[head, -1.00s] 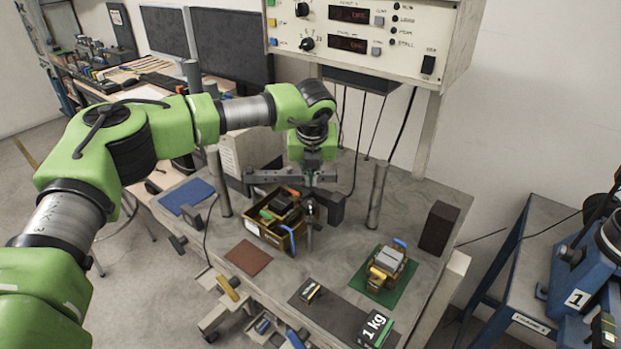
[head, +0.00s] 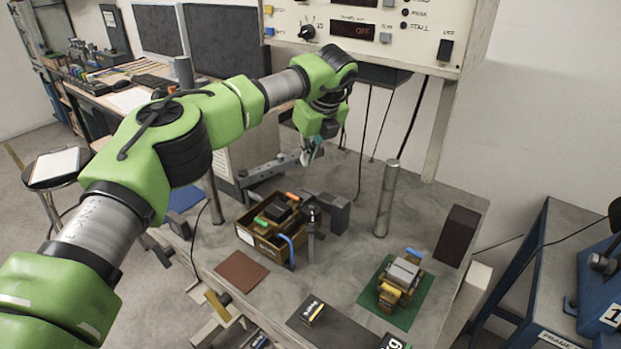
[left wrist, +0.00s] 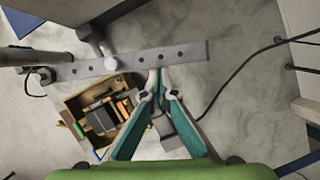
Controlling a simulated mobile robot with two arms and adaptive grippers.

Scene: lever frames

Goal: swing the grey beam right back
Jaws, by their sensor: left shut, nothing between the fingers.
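The grey beam (head: 262,172) is a flat bar with a row of holes. In the head view it slants from near the left post up and back to the right, behind the open box. In the left wrist view the beam (left wrist: 185,57) crosses the upper picture, with a pale round knob on it. My left gripper (head: 307,157) is shut and empty, fingers pointing down at the beam's right part. In the left wrist view its fingertips (left wrist: 160,75) appear close against the beam's near edge; contact is unclear. My right gripper is not in view.
A box of small parts (head: 262,236) stands in front of the beam, with a dark block (head: 337,214) to its right. A metal post (head: 386,200) stands further right. A green mat (head: 401,313) carries a bundle. An instrument panel (head: 350,30) overhangs the back.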

